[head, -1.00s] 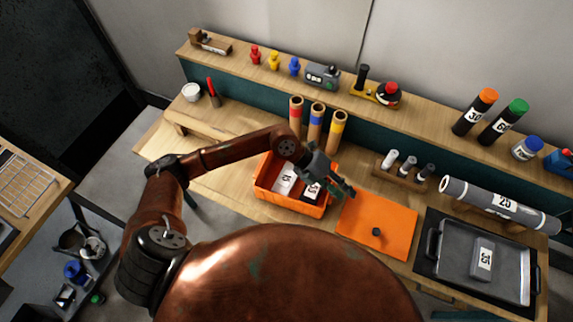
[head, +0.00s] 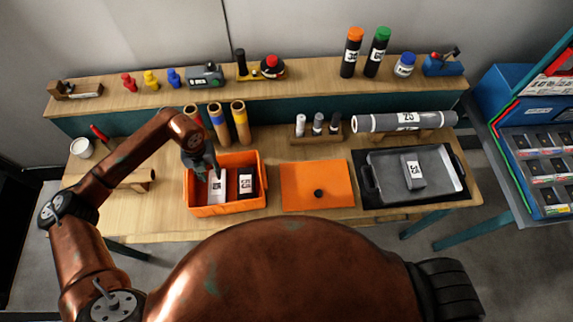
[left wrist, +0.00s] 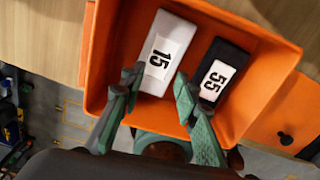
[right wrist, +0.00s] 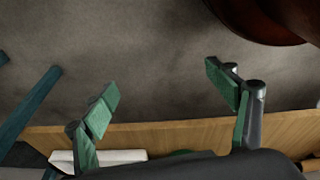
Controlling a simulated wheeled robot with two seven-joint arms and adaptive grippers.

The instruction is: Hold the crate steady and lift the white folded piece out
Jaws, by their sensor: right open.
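The orange crate (head: 228,211) stands on the wooden bench, left of centre in the head view, and fills much of the left wrist view (left wrist: 98,60). Inside it lies the white folded piece (head: 217,187), labelled 15 (left wrist: 172,35). Beside it is a black piece (head: 246,182), labelled 55 (left wrist: 226,60). My left gripper (head: 213,172) points down over the crate's left part. Its fingers (left wrist: 158,88) are open around the near end of the white piece; I cannot tell whether they touch it. My right gripper (right wrist: 160,85) is open and empty, with floor and a wooden edge beyond it.
An orange flat panel with a black knob (head: 317,186) lies right of the crate. A grey tray (head: 440,163) is further right.

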